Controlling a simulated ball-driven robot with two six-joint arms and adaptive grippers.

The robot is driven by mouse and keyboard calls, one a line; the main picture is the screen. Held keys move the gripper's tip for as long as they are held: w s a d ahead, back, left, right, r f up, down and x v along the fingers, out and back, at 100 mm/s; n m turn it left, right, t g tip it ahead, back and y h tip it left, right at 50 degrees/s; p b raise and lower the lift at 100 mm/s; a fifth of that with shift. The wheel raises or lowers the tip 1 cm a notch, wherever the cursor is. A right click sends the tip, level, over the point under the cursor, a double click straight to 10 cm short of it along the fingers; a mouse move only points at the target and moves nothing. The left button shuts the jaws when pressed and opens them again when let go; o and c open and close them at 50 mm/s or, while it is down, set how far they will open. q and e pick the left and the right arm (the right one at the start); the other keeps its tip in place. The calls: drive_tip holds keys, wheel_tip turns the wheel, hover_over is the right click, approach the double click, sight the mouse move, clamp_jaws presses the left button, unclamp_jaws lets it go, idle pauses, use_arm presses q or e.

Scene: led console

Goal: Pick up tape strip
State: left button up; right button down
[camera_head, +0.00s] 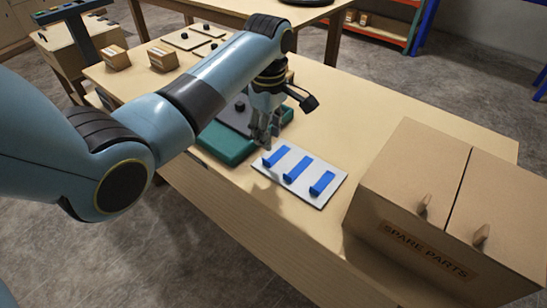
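Three blue tape strips lie side by side on a white card (270,173) on the table: a left one (277,156), a middle one (297,169) and a right one (322,183). My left gripper (263,141) points down just behind the left strip, near the card's far left corner. Its fingertips look close together, and I cannot make out a gap between them or anything held. Whether they touch the left strip or the card is unclear. My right gripper is not in view.
A teal console (226,146) with a dark panel stands behind the gripper, partly hidden by my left arm. A wooden cabinet (400,190) marked SPARE PARTS stands to the right. The tabletop (390,103) behind the card is clear.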

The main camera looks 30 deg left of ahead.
sight(268, 161)
use_arm(q)
wheel_tip(268, 161, down, 3)
drive_tip(key=shift+f, duration=0.1)
drive_tip(key=f, duration=0.5)
drive_tip(key=shift+s+a, duration=0.1)
drive_tip(key=shift+s, duration=0.1)
drive_tip(key=shift+c, duration=0.4)
clamp_jaws()
